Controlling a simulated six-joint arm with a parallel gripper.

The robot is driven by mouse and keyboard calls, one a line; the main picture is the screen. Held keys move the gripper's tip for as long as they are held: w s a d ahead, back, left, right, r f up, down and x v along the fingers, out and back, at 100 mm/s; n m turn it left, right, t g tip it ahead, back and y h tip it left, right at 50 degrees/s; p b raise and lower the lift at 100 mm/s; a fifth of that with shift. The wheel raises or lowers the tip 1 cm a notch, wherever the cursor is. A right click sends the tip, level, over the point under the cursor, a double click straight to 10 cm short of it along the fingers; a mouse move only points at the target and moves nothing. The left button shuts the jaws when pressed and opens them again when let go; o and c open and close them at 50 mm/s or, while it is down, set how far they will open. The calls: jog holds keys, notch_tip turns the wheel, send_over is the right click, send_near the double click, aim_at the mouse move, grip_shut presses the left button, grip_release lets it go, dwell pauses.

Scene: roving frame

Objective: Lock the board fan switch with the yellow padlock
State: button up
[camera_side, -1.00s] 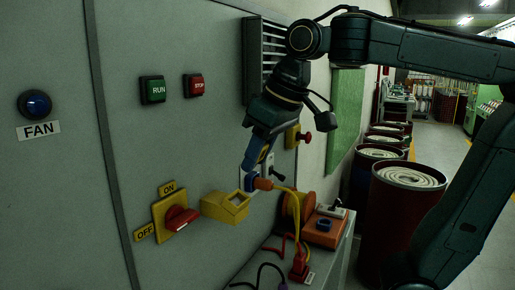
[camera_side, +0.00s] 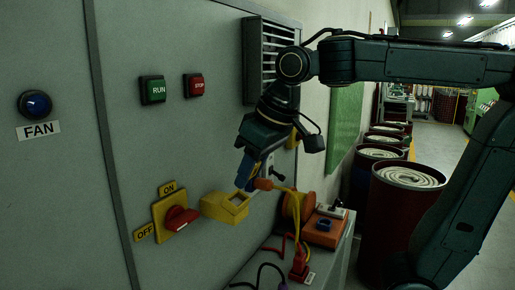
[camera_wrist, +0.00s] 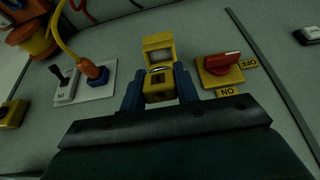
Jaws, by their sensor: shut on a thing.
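My gripper (camera_wrist: 158,90) is shut on the yellow padlock (camera_wrist: 158,92), which sits between the blue fingers in the wrist view, its grey shackle toward a yellow open-topped box (camera_wrist: 158,46). In the side view my gripper (camera_side: 243,184) is just above the right end of that box (camera_side: 222,208) on the panel; the padlock is not clearly visible there. The fan switch has a yellow plate (camera_side: 162,210) and a red handle (camera_side: 180,218), left of the box. In the wrist view the handle (camera_wrist: 222,62) lies in line with the OFF label (camera_wrist: 249,62).
An orange plug (camera_side: 263,184) with a yellow cord and a black toggle switch (camera_wrist: 64,78) are close beside my gripper. An orange reel (camera_side: 297,207) and a cabinet top with cords lie lower right. RUN (camera_side: 153,90) and STOP (camera_side: 194,86) buttons are above.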

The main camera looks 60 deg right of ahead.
jog(key=shift+x, duration=1.05)
jog(key=shift+x, duration=1.05)
dwell(1.1)
jog(key=o, duration=1.1)
jog(key=shift+r, duration=0.1)
jog(key=v, duration=1.3)
jog(key=shift+s+r, duration=0.15)
jog(key=shift+r, duration=0.15)
jog(key=shift+d+f, duration=0.1)
